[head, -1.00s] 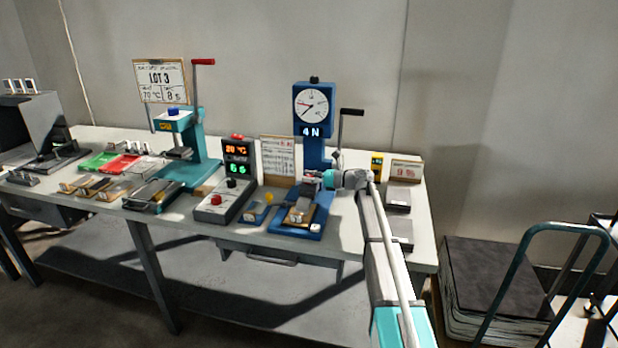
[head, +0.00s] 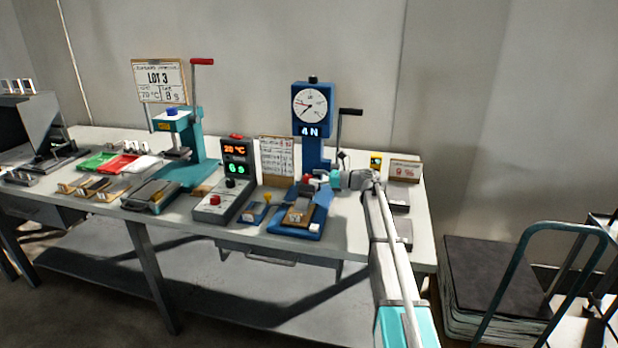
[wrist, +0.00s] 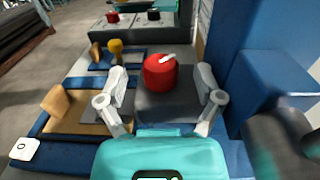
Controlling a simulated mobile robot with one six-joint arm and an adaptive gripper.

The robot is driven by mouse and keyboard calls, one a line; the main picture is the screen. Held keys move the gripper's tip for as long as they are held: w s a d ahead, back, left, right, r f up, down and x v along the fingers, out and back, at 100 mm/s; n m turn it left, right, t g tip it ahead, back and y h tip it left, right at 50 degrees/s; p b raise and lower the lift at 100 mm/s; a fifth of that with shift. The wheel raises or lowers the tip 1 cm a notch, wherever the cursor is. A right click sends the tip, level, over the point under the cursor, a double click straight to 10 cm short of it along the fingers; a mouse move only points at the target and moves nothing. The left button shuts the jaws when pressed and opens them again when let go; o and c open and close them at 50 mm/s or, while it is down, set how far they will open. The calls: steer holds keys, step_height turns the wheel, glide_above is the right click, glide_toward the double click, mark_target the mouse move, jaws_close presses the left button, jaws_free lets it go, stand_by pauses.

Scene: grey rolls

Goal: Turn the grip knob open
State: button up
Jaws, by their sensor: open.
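The grip knob (wrist: 158,74) is red and round with a white pointer mark, on top of a dark block (wrist: 172,104) on the blue pull tester (head: 311,110). In the head view the knob (head: 306,178) is a small red spot left of my gripper (head: 318,178). In the wrist view my gripper (wrist: 162,84) is open, one grey finger on each side of the knob with gaps visible. I see no finger touching it. The pointer slants toward the upper right. The tester's display reads 4 N.
A control box (head: 237,165) with lit displays stands left of the tester, and a teal press (head: 193,150) stands farther left. A small blue stand with a yellow knob (wrist: 115,48) sits close by. The tester's blue column (wrist: 270,80) rises just right of my fingers.

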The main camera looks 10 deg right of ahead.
steer(key=v, duration=0.9)
steer(key=shift+d, duration=0.2)
steer(key=shift+s+r, duration=0.1)
